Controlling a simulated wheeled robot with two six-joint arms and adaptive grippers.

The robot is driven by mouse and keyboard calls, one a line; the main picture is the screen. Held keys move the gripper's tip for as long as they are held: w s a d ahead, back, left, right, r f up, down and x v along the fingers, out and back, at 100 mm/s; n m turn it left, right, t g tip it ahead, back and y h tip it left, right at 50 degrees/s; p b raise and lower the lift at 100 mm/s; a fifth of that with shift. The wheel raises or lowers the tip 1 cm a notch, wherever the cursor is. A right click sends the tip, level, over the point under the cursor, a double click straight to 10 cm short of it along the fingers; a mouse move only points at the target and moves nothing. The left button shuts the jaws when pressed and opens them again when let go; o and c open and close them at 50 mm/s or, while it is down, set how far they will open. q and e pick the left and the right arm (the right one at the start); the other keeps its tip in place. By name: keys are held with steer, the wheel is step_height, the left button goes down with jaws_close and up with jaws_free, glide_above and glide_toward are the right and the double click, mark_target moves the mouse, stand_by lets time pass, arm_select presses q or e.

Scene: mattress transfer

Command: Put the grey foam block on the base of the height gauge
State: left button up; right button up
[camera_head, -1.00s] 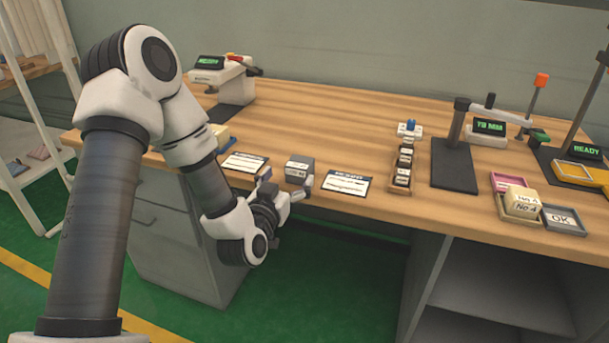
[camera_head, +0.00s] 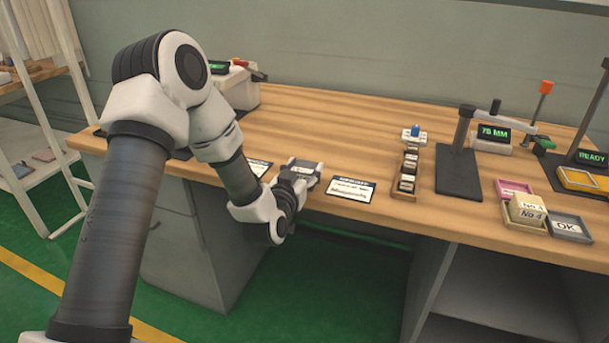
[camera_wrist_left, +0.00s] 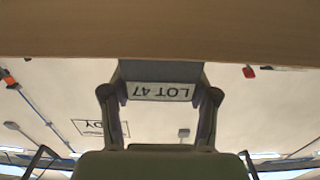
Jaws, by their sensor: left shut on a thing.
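The grey foam block (camera_wrist_left: 160,71), with a white "LOT 47" label, sits between the two fingers of my left gripper (camera_wrist_left: 160,98) in the left wrist view. My left gripper (camera_head: 299,172) is shut on this block at the bench's front edge in the head view. The gripper largely covers the block there, and I cannot tell whether it still touches the bench. The height gauge (camera_head: 463,130) stands to the right, with a dark post, a flat dark base (camera_head: 459,174) and a display reading about 78 MM. The base top looks bare. My right gripper is out of view.
A printed card (camera_head: 351,190) and a narrow wooden rack (camera_head: 404,192) of small blocks lie between gripper and gauge. Small trays, including a grey "OK" tray (camera_head: 570,228), stand right of the gauge. The bench (camera_head: 335,115) behind the gripper is clear.

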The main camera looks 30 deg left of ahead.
mark_target(304, 167)
arm_select(q)
steer(key=shift+r, duration=0.55)
step_height(304, 167, up, 2)
steer(key=shift+r+p, duration=0.15)
steer(key=shift+p, duration=0.25)
steer(key=s+d+r+p, duration=0.1)
steer(key=s+d+p, duration=1)
steer(key=d, duration=0.2)
steer(key=w+d+f+m+h+p, duration=0.2)
steer(key=w+d+h+p, duration=0.1)
steer(key=d, duration=0.3)
steer(key=shift+w+d+f+m+t+h+p, duration=0.15)
steer(key=shift+w+f+m+t+h+p, duration=0.25)
steer(key=shift+h, duration=0.3)
